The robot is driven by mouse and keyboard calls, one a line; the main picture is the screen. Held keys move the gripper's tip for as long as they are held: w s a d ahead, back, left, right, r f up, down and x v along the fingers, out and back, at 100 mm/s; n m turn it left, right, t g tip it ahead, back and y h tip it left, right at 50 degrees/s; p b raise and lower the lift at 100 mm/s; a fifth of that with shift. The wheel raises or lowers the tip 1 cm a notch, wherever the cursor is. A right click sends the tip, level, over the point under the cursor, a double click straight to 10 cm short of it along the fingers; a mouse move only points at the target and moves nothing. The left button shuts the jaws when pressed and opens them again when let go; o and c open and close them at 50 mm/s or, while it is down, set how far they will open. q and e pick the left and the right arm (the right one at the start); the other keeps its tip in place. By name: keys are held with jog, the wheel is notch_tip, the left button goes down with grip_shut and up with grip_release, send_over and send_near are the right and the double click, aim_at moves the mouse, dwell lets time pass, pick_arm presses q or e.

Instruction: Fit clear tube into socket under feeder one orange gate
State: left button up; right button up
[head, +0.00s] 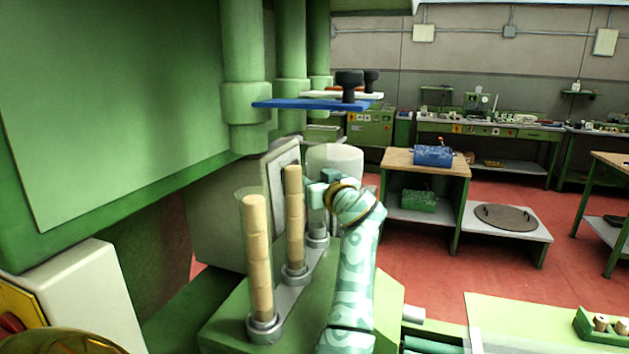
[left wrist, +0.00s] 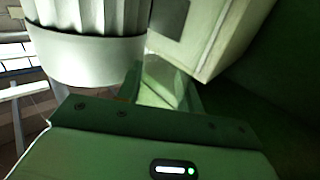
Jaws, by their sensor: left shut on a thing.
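My left gripper (head: 322,190) is at the third, farthest socket (head: 317,238), below the feeder with the orange gate (head: 345,89). It is shut on what looks like the clear tube (head: 316,218), which is faint and partly hidden by the fingers and the arm. The tube looks upright over the socket; I cannot tell whether it is fully seated. Two tubes filled with corks stand upright in the nearer sockets, the front tube (head: 257,260) and the middle tube (head: 294,220). In the left wrist view the held tube is not clearly distinguishable. My right gripper is out of view.
A blue gate (head: 300,104) and a white gate (head: 318,95) stick out from the feeder pipes above. A white drum (head: 338,158) stands behind my gripper; a white ribbed cylinder (left wrist: 88,55) is close in the wrist view. The green machine wall (head: 110,110) fills the left.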

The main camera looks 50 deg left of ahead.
pick_arm(q)
jog(key=shift+f+b, duration=0.6)
jog(key=shift+f, duration=0.15)
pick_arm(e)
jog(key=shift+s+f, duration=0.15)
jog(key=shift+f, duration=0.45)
pick_arm(q)
jog(key=o, duration=1.1)
